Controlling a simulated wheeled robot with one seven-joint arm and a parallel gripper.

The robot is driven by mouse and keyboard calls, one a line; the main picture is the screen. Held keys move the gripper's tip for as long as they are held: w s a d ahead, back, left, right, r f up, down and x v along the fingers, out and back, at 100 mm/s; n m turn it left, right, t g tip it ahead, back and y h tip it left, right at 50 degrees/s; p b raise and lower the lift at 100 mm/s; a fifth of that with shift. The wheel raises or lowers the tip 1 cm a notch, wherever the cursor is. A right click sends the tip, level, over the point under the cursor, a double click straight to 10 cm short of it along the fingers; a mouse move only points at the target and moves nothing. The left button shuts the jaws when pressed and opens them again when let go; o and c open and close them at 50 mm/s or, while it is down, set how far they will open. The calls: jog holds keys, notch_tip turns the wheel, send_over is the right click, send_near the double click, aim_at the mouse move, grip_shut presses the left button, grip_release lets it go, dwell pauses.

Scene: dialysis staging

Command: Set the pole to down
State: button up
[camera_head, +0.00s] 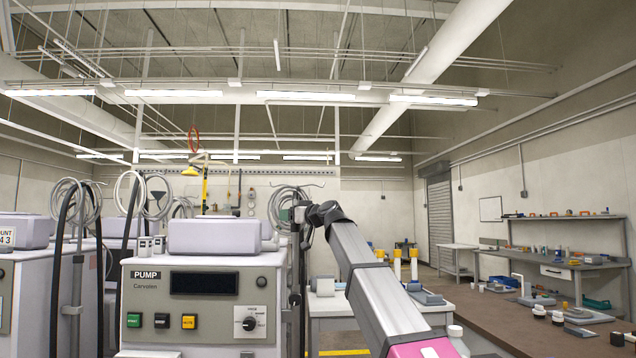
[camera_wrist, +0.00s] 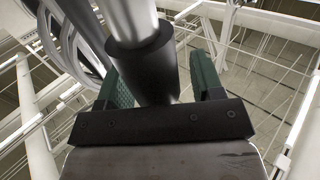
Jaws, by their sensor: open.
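In the wrist view the pole (camera_wrist: 130,22) is a pale metal tube that enters a black collar (camera_wrist: 145,65). The collar sits between the two green-padded fingers of my gripper (camera_wrist: 160,85). The fingers are open, one on each side of it, with a visible gap on the right. Contact on the left is unclear. In the head view my gripper (camera_head: 306,212) is at the top of a dark upright right of the pump, and my arm hides part of that area. Coiled tubing (camera_head: 284,205) hangs beside it.
The white pump cabinet (camera_head: 200,300) with its buttons and dial stands just left of my arm. Other machines with coiled tubing (camera_head: 75,203) stand farther left. A brown workbench (camera_head: 520,315) with small items is on the right. A white table (camera_head: 328,305) stands behind my arm.

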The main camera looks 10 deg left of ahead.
notch_tip(320, 180, up, 9)
jog(key=r+v, duration=0.1)
jog(key=v, duration=1.1)
jog(key=shift+r, duration=0.4)
notch_tip(320, 180, down, 5)
jog(key=x, duration=1.2)
